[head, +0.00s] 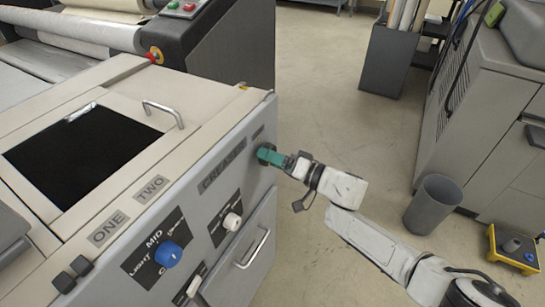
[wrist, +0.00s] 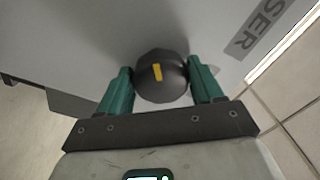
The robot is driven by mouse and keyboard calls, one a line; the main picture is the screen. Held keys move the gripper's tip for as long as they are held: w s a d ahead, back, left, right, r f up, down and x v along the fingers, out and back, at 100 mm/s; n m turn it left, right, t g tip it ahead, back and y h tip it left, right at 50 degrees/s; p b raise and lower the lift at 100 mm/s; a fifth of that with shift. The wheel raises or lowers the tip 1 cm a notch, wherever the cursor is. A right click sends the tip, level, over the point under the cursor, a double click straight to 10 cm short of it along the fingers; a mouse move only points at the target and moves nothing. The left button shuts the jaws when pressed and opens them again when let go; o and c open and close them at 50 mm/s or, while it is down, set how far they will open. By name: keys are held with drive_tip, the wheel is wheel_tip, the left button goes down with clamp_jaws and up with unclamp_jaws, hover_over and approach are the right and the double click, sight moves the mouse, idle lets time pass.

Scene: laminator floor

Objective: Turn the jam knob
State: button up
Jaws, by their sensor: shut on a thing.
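The knob (wrist: 162,78) is round and dark with a yellow mark on its face, on the grey machine panel. In the wrist view the mark stands nearly upright. My gripper (wrist: 161,85) has its two green fingers on either side of the knob and is shut on it. In the head view my gripper (head: 275,158) meets the right end of the machine's front panel (head: 225,180), near a small label, and mostly hides the knob there.
The panel also has a blue knob (head: 168,254), a white knob (head: 232,221) and a drawer handle (head: 254,248). Open floor (head: 345,120) lies between the machines.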

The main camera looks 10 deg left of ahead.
drive_tip(key=shift+f+m, duration=0.2)
drive_tip(key=shift+m, duration=0.3)
drive_tip(key=o, duration=1)
drive_tip(key=shift+r, duration=0.15)
drive_tip(key=v, duration=1.1)
drive_tip(key=shift+o, duration=0.3)
drive_tip(key=shift+a, duration=0.1)
